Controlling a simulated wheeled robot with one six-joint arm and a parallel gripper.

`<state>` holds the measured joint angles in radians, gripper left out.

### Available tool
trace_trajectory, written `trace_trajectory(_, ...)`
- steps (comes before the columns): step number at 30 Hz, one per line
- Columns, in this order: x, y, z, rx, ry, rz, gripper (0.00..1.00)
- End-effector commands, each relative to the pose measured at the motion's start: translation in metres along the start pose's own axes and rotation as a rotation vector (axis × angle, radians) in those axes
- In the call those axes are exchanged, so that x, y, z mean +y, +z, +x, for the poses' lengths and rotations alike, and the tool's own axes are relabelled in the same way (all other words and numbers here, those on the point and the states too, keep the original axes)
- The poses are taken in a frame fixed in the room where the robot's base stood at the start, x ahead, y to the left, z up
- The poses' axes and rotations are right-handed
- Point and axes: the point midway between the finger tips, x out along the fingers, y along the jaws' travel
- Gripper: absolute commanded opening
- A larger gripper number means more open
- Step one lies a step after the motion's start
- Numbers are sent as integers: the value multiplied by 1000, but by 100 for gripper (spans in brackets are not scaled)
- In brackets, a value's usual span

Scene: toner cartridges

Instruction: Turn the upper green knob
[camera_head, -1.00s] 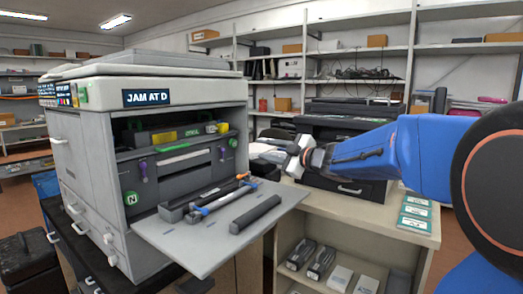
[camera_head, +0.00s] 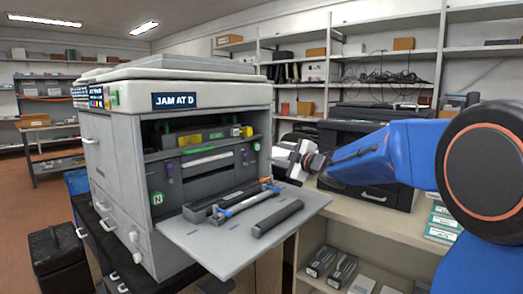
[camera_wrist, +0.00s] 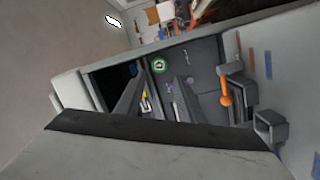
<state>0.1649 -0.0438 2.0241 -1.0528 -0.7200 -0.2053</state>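The grey printer (camera_head: 120,150) stands at left with its front open and its door folded down. A round green knob (camera_head: 256,146) shows at the upper right of its dark inner panel. My gripper (camera_head: 290,163) is to the right of the opening, apart from the green knob. In the wrist view my gripper (camera_wrist: 157,85) shows two dark fingers spread with nothing between them.
The folded-down door (camera_head: 235,240) bears a dark roller (camera_head: 278,218) and a blue-ended bar (camera_head: 245,203). Purple levers (camera_head: 169,172) and a green N disc (camera_head: 157,198) are on the panel. A black printer (camera_head: 365,150) stands behind my arm.

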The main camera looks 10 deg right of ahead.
Motion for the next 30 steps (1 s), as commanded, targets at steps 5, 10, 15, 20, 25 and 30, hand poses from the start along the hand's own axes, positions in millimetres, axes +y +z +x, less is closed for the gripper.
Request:
trace_trajectory(5,-1,0,33,1,-1,1,35)
trace_trajectory(10,-1,0,61,1,-2,1,35)
trace_trajectory(15,0,0,80,0,-1,1,35)
trace_trajectory(20,0,0,88,0,0,0,35)
trace_trajectory(25,0,0,90,0,0,0,35)
trace_trajectory(30,0,0,89,0,0,0,25)
